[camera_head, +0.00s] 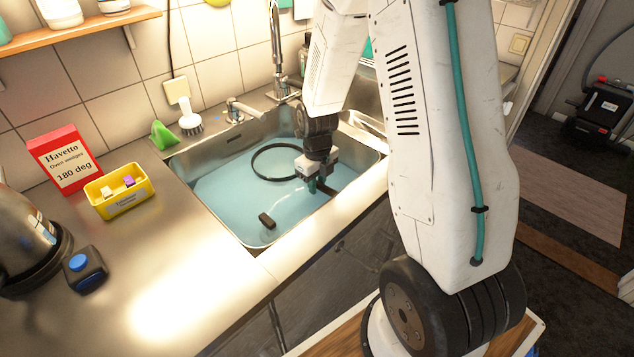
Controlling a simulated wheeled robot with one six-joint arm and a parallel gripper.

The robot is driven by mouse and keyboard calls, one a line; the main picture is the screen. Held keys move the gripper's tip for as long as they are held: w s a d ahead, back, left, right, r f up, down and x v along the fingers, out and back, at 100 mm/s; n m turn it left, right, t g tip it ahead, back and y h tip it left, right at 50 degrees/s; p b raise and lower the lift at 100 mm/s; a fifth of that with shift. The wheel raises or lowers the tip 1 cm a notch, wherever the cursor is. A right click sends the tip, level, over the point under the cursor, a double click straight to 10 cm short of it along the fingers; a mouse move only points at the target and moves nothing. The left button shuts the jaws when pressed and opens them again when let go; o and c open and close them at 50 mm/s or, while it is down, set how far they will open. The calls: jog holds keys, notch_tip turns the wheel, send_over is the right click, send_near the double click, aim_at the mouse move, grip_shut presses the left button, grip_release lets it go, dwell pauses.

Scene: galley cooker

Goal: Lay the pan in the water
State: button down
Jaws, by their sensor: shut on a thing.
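The sink basin (233,224) holds pale blue water (220,200). The pan shows as a dark round rim (254,161) in the basin's back half. The inside of the rim looks the same blue as the water, so the pan seems to sit in it; its exact depth is unclear. My gripper (316,186) is low over the right part of the basin, at the rim's right side. It is shut on the pan, seemingly at the dark handle (328,190), which sticks out to the lower right. The fingertips are partly hidden.
A small dark block (267,220) lies in the basin's front. The tap (277,50) stands behind the basin. A yellow box (120,192), red packet (65,159), white brush (190,122) and metal kettle (28,245) stand left.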

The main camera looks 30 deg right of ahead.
jog(key=shift+f, duration=0.3)
jog(key=c, duration=1.3)
grip_release()
jog(key=shift+o, duration=0.2)
jog(key=s+a+r+n, duration=0.2)
jog(key=r+n, duration=0.2)
jog(key=r, duration=0.6)
jog(key=s+a+r+n, duration=0.1)
jog(key=s+r+n, duration=0.25)
jog(key=r, duration=0.65)
jog(key=s+a+r+n, duration=0.3)
jog(key=s+n, duration=0.6)
jog(key=n, duration=0.4)
jog(key=s+a+r+n+t, duration=0.1)
jog(key=s+a+r+n, duration=0.3)
jog(key=s+n, duration=0.6)
jog(key=shift+r+n, duration=1.1)
jog(key=shift+n, duration=0.55)
